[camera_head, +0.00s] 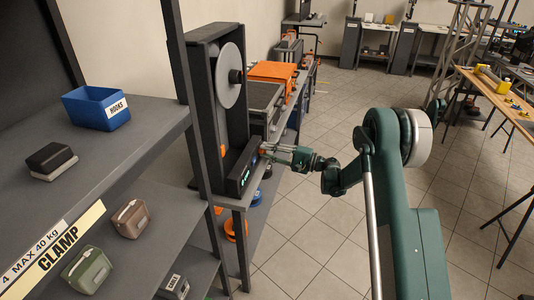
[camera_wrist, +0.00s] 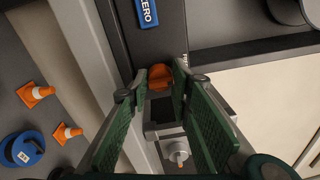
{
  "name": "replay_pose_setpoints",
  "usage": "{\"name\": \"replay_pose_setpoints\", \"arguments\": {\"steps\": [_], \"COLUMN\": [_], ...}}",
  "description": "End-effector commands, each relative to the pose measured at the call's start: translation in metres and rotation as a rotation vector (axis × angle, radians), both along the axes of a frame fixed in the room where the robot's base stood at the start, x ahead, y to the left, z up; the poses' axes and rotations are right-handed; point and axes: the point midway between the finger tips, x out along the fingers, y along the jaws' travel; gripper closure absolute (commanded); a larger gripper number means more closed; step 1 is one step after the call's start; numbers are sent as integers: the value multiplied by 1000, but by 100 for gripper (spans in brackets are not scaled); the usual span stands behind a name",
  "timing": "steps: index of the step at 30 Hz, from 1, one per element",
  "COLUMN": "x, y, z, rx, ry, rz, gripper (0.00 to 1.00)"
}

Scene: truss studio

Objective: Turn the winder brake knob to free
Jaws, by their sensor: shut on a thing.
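The winder (camera_head: 205,70) is a tall dark frame with a white disc on it, standing on the grey shelf in the head view. A dark box with a small green display (camera_head: 244,174) sits at its foot. My gripper (camera_head: 266,150) reaches in from the right at this box. In the wrist view, the orange knob (camera_wrist: 160,78) sits between the fingertips of my gripper (camera_wrist: 161,74), which is shut on it. The fingers partly cover the knob's sides. I cannot read the knob's setting. A blue label reading "ZERO" (camera_wrist: 148,13) is on the dark surface beyond the knob.
A blue bin marked "HOOKS" (camera_head: 97,107) and small cases (camera_head: 130,218) are on the shelves at left. An orange case (camera_head: 272,71) lies behind the winder. Small orange cones (camera_wrist: 36,93) and a blue ring (camera_wrist: 22,149) show lower down.

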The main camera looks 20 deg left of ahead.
Motion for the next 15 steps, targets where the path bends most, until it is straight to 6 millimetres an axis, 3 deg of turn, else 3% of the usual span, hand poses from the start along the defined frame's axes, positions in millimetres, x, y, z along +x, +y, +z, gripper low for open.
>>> {"name": "replay_pose_setpoints", "arguments": {"steps": [15], "x": [1], "y": [0], "z": [0], "rx": [1], "ry": [-486], "rz": [0], "gripper": [90]}}
